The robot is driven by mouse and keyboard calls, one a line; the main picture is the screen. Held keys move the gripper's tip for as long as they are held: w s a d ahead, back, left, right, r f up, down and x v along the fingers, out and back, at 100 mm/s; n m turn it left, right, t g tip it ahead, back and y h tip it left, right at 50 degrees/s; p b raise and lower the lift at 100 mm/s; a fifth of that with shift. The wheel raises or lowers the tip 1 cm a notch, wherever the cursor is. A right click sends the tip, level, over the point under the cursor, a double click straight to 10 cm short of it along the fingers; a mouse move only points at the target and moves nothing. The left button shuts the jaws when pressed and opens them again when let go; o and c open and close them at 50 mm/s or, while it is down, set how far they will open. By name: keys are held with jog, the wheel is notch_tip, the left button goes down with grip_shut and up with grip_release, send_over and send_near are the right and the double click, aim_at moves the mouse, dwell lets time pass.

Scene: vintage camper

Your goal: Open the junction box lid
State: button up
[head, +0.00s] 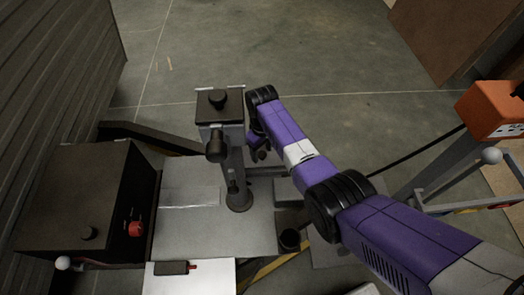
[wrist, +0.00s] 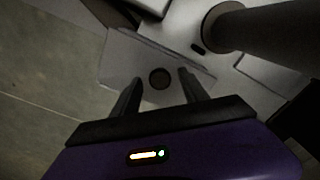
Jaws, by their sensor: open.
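A small box with a dark lid (head: 232,104) and a black round knob (head: 217,98) on top stands on a grey post (head: 233,175). The lid looks shut. A larger dark box (head: 75,195) with a small knob on top and a red knob on its front stands at the left; its top looks shut too. I cannot tell for certain which one is the junction box. My gripper (head: 260,151) is just right of the post, below the small box's top. In the wrist view it (wrist: 160,76) is open and empty, above a pale surface with a dark round spot (wrist: 159,78).
The post rises from a pale metal deck (head: 190,225). An orange box (head: 493,110) on a stand is at the right, with a cable running from it. A white panel (head: 205,280) with a dark, red-tipped item lies in front. The floor behind is clear.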

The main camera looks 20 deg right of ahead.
grip_shut()
dwell(1.3)
